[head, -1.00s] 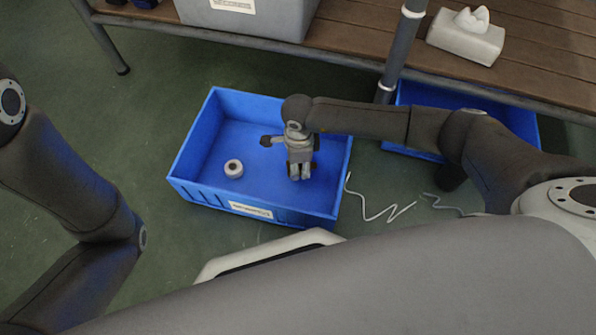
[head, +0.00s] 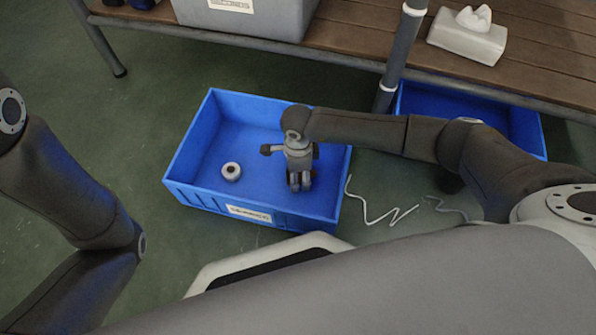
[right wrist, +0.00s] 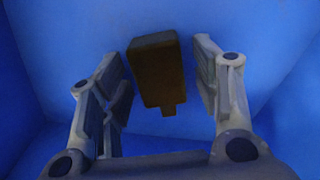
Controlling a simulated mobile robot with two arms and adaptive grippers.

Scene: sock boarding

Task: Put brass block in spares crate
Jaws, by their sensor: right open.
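The blue spares crate (head: 275,216) stands on the green floor, with a white label on its front wall. My right gripper (head: 300,184) points down into its right half. In the right wrist view the blue inside of the crate (right wrist: 40,60) fills the picture. There the brown brass block (right wrist: 158,75) lies between the two parted fingers of my right gripper (right wrist: 158,52), with a gap on each side. The gripper is open. In the head view the block is hidden or too small to tell. My left gripper is out of view; only its arm shows at the left.
A white roll with a dark centre (head: 231,172) lies in the crate's left half. A second blue crate (head: 480,116) sits under the wooden bench (head: 350,40). A grey bin (head: 245,18) and a tissue box (head: 467,38) stand on the bench.

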